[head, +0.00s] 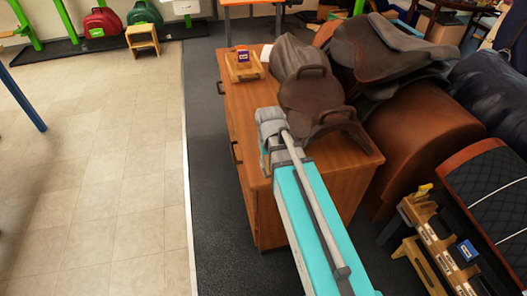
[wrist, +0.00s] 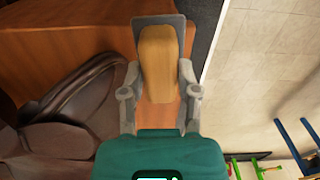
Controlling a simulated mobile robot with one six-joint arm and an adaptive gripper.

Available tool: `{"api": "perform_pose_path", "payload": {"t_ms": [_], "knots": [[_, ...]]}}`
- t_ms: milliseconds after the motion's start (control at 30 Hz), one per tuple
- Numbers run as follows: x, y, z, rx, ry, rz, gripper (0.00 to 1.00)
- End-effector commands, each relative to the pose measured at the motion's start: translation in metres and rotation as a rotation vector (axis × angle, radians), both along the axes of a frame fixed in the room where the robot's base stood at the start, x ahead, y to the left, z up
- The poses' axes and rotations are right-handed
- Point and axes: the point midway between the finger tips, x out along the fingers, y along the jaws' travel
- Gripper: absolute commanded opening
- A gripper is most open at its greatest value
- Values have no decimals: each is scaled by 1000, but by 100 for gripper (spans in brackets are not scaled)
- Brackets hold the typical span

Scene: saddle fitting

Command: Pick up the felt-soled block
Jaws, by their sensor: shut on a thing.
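The felt-soled block (wrist: 158,62) is tan and wooden, with a dark grey sole (wrist: 158,19) showing past its far end. It is between the two grey fingers of my gripper (wrist: 160,80) in the wrist view. The fingers press on its two long sides. In the head view my wrist is over the left side of the wooden cabinet (head: 253,125). My own arm hides the fingers and the block there. I cannot tell whether the block touches the cabinet top.
A brown leather saddle piece (head: 312,95) stands on the cabinet, close right of my wrist; it also shows in the wrist view (wrist: 72,108). A wooden tray (head: 246,68) with a small purple box (head: 243,56) sits at the cabinet's far end. Saddles on stands crowd the right.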

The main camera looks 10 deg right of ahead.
Motion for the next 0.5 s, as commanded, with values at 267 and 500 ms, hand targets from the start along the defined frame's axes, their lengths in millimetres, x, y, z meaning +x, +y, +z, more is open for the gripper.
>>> {"api": "perform_pose_path", "payload": {"t_ms": [267, 500], "knots": [[-31, 0, 14, 0, 0, 0, 0], [-35, 0, 16, 0, 0, 0, 0]]}}
